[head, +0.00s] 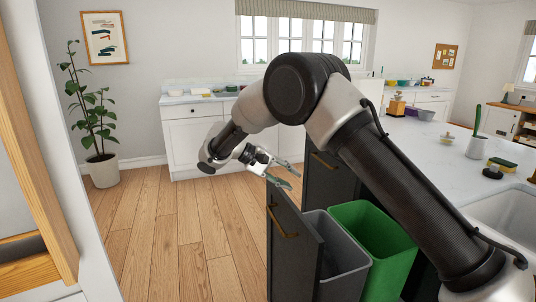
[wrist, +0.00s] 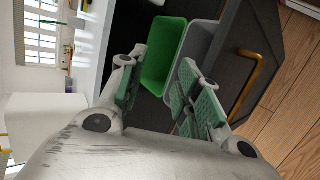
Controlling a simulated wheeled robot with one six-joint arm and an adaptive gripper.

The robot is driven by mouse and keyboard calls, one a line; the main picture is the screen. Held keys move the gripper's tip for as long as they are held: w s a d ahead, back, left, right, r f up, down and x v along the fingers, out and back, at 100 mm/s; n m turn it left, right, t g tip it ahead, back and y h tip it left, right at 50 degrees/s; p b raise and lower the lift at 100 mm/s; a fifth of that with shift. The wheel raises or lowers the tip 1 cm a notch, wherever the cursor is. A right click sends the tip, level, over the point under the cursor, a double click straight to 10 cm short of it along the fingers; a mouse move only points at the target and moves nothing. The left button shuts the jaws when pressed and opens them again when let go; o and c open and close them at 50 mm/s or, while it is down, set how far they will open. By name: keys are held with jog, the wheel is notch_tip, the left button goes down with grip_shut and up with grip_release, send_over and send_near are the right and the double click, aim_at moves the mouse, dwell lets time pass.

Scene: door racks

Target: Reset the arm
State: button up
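My arm bends over the open pull-out cabinet, and my gripper (head: 287,176) hangs just above and beside the top of its dark front panel (head: 290,252). In the wrist view my gripper (wrist: 163,92) has its green-padded fingers spread apart with nothing between them. The panel's brass handle (head: 284,225) is below the gripper, and it also shows in the wrist view (wrist: 250,86). I cannot tell whether a finger touches the panel.
A grey bin (head: 340,250) and a green bin (head: 375,232) stand in the pull-out. A white counter (head: 430,150) with a sink (head: 505,212) is at right. A potted plant (head: 98,130) stands at left. The wooden floor (head: 170,230) between is clear.

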jog(key=s+d+r+m+y, duration=0.1)
jog(key=s+d+r+y, duration=0.1)
jog(key=s+d+r, duration=0.45)
jog(key=s+d+r+g+y, duration=0.1)
jog(key=s+d+r+y, duration=0.25)
jog(key=d, duration=0.55)
jog(key=s+d+r+m+y, duration=0.1)
jog(key=s+d+r+y, duration=0.1)
jog(key=s+d+r, duration=0.45)
jog(key=s+d+f+t+y, duration=0.2)
jog(key=s+d, duration=0.2)
jog(key=s, duration=0.5)
jog(key=s+d+f+m+t+y, duration=0.1)
jog(key=s+d+t+y, duration=0.1)
jog(key=s+d, duration=0.3)
jog(key=s, duration=0.4)
jog(key=shift+f, duration=0.35)
